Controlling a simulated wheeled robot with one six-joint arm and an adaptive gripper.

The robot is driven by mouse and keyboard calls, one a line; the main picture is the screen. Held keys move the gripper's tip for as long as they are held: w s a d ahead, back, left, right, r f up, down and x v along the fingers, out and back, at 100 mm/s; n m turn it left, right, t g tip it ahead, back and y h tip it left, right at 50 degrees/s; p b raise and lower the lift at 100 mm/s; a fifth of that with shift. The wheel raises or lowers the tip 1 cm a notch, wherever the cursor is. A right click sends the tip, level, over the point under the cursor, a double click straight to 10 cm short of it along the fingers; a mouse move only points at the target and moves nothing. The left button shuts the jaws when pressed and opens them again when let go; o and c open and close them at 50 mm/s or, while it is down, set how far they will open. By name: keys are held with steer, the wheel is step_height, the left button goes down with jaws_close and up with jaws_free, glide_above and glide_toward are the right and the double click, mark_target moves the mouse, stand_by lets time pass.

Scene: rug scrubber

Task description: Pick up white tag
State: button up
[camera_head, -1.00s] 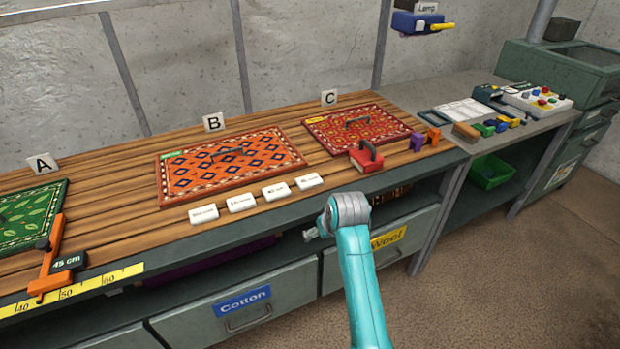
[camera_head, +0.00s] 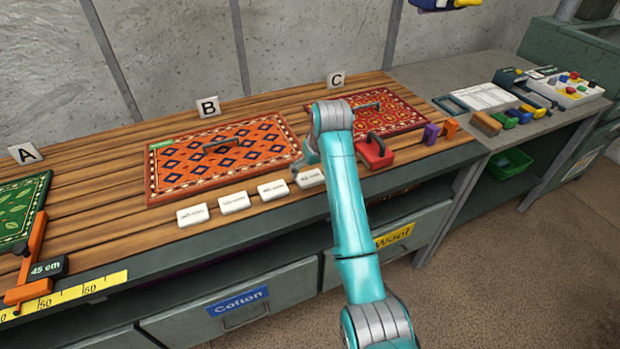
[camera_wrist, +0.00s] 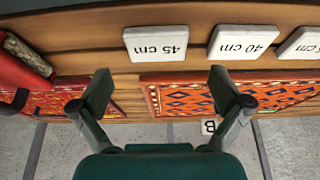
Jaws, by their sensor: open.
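Several white tags with black print lie in a row on the wooden bench in front of the orange rug B. In the head view they run from the leftmost tag (camera_head: 192,215) to the rightmost tag (camera_head: 309,179), which my arm partly hides. In the wrist view the prints are upside down; one tag reads "45 cm" (camera_wrist: 156,44) and its neighbour reads "40 cm" (camera_wrist: 242,42). My gripper (camera_wrist: 163,88) is open with nothing between its fingers. In the head view it is near the rightmost tag, mostly hidden by my wrist. The 45 cm tag appears just beyond the fingertips.
The orange rug (camera_head: 220,160) and red rug C (camera_head: 392,110) lie behind the tags. A red block with a dark handle (camera_head: 374,154) stands right of my arm, with purple and orange pieces beyond. An orange measuring slide (camera_head: 30,265) is far left. Drawers front the bench.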

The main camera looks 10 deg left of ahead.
mark_target(310, 177)
steer(key=shift+x, duration=2.65)
steer(key=shift+w+d, duration=0.15)
steer(key=shift+w, duration=0.05)
steer(key=shift+c, duration=0.3)
steer(key=c, duration=0.7)
